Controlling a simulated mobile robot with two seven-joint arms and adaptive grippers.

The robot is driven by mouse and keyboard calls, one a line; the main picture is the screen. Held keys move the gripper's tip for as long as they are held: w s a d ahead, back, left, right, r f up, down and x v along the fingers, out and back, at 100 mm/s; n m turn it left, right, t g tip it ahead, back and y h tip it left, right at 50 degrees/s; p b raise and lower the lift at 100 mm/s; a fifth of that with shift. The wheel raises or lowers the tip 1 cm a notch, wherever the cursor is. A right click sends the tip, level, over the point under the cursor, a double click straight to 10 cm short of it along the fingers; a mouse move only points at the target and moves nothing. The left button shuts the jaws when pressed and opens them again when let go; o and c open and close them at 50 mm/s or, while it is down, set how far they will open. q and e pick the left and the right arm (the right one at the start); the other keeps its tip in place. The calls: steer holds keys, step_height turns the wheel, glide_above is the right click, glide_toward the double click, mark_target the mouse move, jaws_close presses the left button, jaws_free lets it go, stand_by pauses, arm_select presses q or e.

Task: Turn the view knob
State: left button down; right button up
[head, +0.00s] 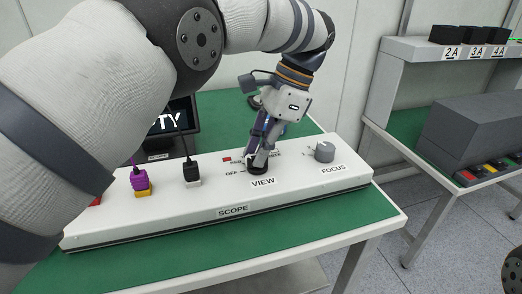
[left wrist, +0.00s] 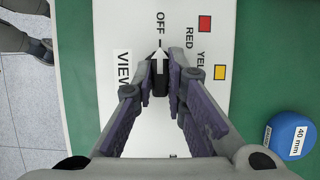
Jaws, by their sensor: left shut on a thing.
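The view knob (left wrist: 160,82) is black with a white pointer and sits on the white SCOPE panel (head: 310,178), behind the VIEW label. In the left wrist view its pointer lines up with the OFF mark. Beyond OFF are a red square marked RED (left wrist: 204,23) and a yellow square (left wrist: 220,72) with a partly hidden label. My left gripper (head: 257,163) comes down on the knob from above, and it also shows in the left wrist view (left wrist: 162,75). Its fingers are shut on the knob's two sides and hide part of it.
A grey FOCUS knob (head: 325,152) stands to the right on the panel. Black (head: 192,171) and purple (head: 139,180) plugs stand to the left. A blue ball marked 40 mm (left wrist: 291,135) lies on the green bench. A shelved side table (head: 390,150) stands right.

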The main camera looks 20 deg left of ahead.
arm_select(q)
steer(key=shift+s+f, duration=0.1)
steer(key=shift+f, duration=0.15)
steer(key=c, duration=1.6)
jaws_free()
steer(key=shift+r, duration=0.15)
